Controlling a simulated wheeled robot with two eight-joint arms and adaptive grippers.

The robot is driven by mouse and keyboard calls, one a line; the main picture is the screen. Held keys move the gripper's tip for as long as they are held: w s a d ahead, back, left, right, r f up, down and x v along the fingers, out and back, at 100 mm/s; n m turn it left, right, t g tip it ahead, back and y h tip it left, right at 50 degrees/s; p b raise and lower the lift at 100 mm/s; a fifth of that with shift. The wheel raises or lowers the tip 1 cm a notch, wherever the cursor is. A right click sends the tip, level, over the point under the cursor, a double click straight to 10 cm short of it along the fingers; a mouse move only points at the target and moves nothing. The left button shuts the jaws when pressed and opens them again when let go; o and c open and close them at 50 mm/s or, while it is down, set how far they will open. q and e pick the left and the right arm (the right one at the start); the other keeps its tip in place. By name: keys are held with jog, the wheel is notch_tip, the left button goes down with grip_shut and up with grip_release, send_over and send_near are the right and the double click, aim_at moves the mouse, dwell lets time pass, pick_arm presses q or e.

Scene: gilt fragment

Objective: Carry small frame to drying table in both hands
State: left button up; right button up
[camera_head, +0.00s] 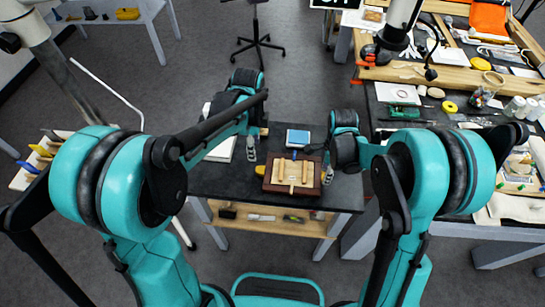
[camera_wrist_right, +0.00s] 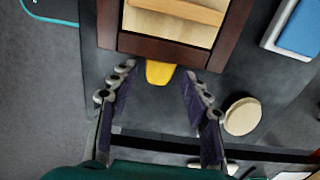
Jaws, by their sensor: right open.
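The small frame (camera_head: 269,185) has a dark brown rim and pale wooden bars inside, and lies flat on the dark worktable. In the head view the right gripper (camera_head: 327,174) is at the frame's right side. My left gripper (camera_head: 251,150) is beyond the frame's left corner, apart from it; its opening is too small to judge. I cannot tell which table is the drying table.
The dark worktable (camera_head: 225,183) has a lower shelf. Another yellow piece (camera_head: 260,171) is at the frame's left edge. A blue-topped box (camera_head: 298,137) lies behind; a beige disc (camera_wrist_right: 243,116) is beside my right fingers. A cluttered bench stands right; a pale table (camera_head: 158,12) stands back left.

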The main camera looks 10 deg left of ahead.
notch_tip(320, 180, up, 10)
dwell(0.3)
jog(key=shift+r, duration=0.1)
dwell(0.3)
pick_arm(q)
jog(key=s+a+r+n+t+b, duration=0.1)
jog(key=s+a+n+t+b, duration=0.1)
jog(key=s+n, duration=0.5)
jog(key=s+a+r+n+t+b, duration=0.1)
jog(key=s+a+n+t+b, duration=0.1)
jog(key=s+n+t, duration=0.3)
jog(key=s+a+n, duration=0.1)
jog(key=s+n, duration=0.2)
jog(key=n, duration=0.3)
jog(key=shift+s+a+r, duration=0.3)
jog(key=shift+a+r, duration=0.05)
pick_arm(e)
jog(key=s+d+r+n+t, duration=0.1)
jog(key=s+d+n+t, duration=0.1)
jog(key=s+n, duration=0.6)
jog(key=s+d+r+n+t, duration=0.1)
jog(key=s+d+n+t, duration=0.2)
jog(key=n, duration=0.7)
jog(key=s+t, duration=0.2)
jog(key=s, duration=0.2)
jog(key=shift+s+d+r, duration=0.35)
jog(key=shift+r, duration=0.05)
